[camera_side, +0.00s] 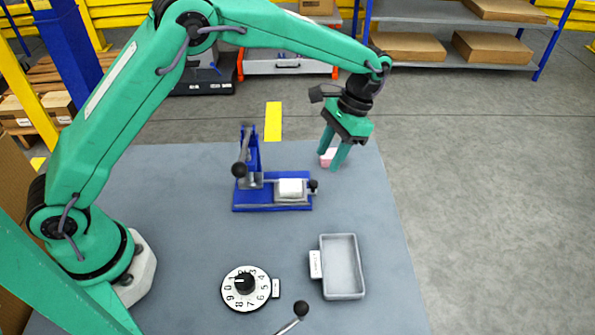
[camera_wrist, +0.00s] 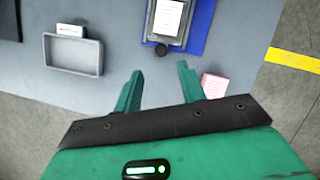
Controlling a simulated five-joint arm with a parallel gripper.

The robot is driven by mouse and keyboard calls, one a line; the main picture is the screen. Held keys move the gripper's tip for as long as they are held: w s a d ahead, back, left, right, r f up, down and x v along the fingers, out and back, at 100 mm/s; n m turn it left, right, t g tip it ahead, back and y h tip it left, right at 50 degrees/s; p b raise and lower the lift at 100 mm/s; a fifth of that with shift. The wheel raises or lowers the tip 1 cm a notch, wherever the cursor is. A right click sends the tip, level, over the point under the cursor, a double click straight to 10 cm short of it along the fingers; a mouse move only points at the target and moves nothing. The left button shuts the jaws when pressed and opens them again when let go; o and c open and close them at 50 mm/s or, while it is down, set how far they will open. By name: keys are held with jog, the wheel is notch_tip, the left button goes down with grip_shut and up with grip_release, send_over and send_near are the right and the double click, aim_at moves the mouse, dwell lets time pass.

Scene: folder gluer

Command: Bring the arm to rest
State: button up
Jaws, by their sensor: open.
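My gripper (camera_side: 330,158) is at the far right part of the grey table, with its fingers pointing down. In the wrist view my gripper (camera_wrist: 160,70) has its two green fingers apart and nothing between them. A small pink block (camera_side: 326,160) shows by the fingers in the side view, partly hidden by them. In the wrist view the pink block (camera_wrist: 214,84) lies just outside the right finger; I cannot tell whether they touch.
A blue lever fixture (camera_side: 245,208) holds a white block (camera_side: 290,189). An empty grey tray (camera_side: 344,287) with a white label, a numbered dial (camera_side: 236,298) and a black-knobbed lever (camera_side: 301,309) are nearer the front. Bare table (camera_side: 190,240) lies left of them. Shelves (camera_side: 445,58) stand behind.

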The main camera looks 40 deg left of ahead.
jog(key=shift+w+d+r, duration=0.1)
jog(key=shift+w+r, duration=0.1)
jog(key=shift+r, duration=0.35)
jog(key=s+a+r+n+t+h, duration=0.1)
jog(key=s+a+r+t, duration=0.1)
jog(key=s+a+r, duration=0.4)
jog(key=s+a+r+n+t, duration=0.1)
jog(key=s+a+r+t, duration=0.15)
jog(key=r, duration=0.55)
jog(key=s+a+n+t, duration=0.1)
jog(key=s+a, duration=0.3)
jog(key=s, duration=0.4)
jog(key=s+a+n+t, duration=0.1)
jog(key=s+a+t, duration=0.3)
jog(key=s, duration=0.4)
jog(key=shift+r, duration=0.15)
